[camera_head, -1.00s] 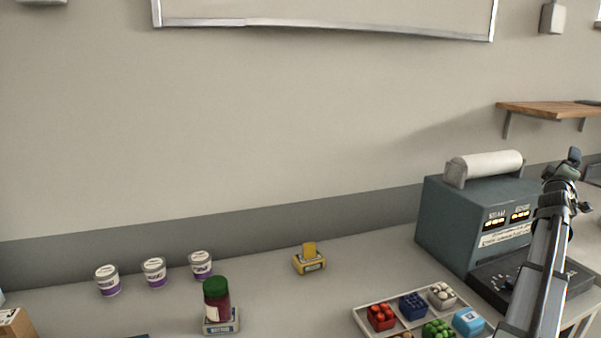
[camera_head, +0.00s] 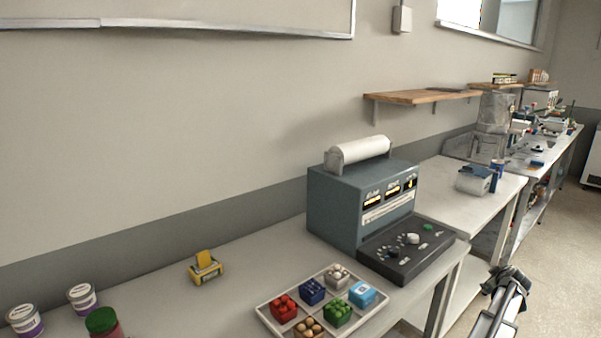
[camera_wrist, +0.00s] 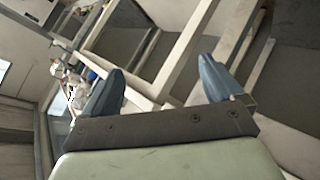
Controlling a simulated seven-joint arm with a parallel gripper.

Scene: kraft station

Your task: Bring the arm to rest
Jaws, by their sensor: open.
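My gripper shows in the wrist view (camera_wrist: 165,88) with its two blue-grey fingers spread well apart. Nothing is between them. In the head view my arm (camera_head: 497,308) reaches in from the bottom edge at the lower right. Its end is in front of the table edge, over the floor side, clear of the worktop. The fingers are too small to make out there.
A teal machine (camera_head: 335,205) with a paper roll stands on the worktop. A white tray (camera_head: 262,312) holds several coloured pieces. A yellow item (camera_head: 205,268), white-and-purple tubs (camera_head: 82,299) and a green-lidded jar (camera_head: 102,320) stand left. Open floor (camera_head: 560,235) lies right.

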